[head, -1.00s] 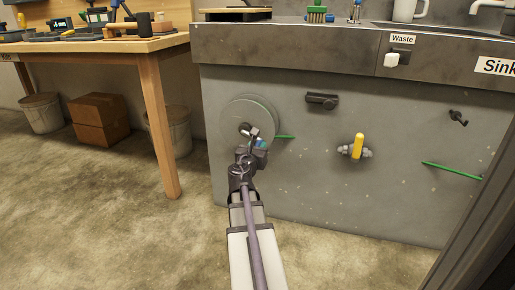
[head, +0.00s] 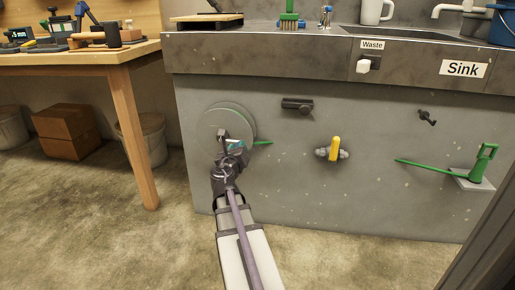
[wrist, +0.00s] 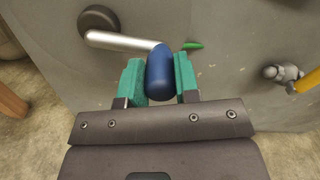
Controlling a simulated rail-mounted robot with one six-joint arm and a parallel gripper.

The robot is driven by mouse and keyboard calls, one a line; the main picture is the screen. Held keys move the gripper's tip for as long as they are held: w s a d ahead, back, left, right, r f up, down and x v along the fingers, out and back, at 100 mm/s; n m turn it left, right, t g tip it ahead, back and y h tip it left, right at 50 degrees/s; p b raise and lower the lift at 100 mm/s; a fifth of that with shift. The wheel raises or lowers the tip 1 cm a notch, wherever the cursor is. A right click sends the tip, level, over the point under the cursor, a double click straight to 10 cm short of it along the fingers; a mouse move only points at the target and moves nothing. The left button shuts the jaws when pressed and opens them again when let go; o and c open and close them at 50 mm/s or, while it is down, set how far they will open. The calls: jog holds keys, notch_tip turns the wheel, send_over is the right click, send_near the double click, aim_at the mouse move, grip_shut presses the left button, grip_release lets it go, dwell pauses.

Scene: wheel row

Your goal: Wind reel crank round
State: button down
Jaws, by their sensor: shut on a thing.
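The reel (head: 229,120) is a round grey disc on the front of the grey cabinet, at left of centre in the head view. In the wrist view its crank arm (wrist: 125,40) is a silver bar running from a dark hub (wrist: 98,20) to a dark blue handle (wrist: 160,73). My gripper (wrist: 160,78) has teal fingers, one on each side of the blue handle, shut on it. In the head view my gripper (head: 236,146) is in front of the reel and hides part of it and the crank.
A green piece (head: 263,142) sticks out right of the reel. A yellow-handled valve (head: 334,149), a dark fitting (head: 297,105) and a green lever (head: 440,167) are on the cabinet to the right. A wooden table (head: 130,120) stands at left. The floor between is clear.

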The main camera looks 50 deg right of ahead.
jog(key=c, duration=0.8)
grip_release()
jog(key=shift+c, duration=0.2)
jog(key=v, duration=0.7)
jog(key=shift+a, duration=0.25)
jog(key=shift+s, duration=0.1)
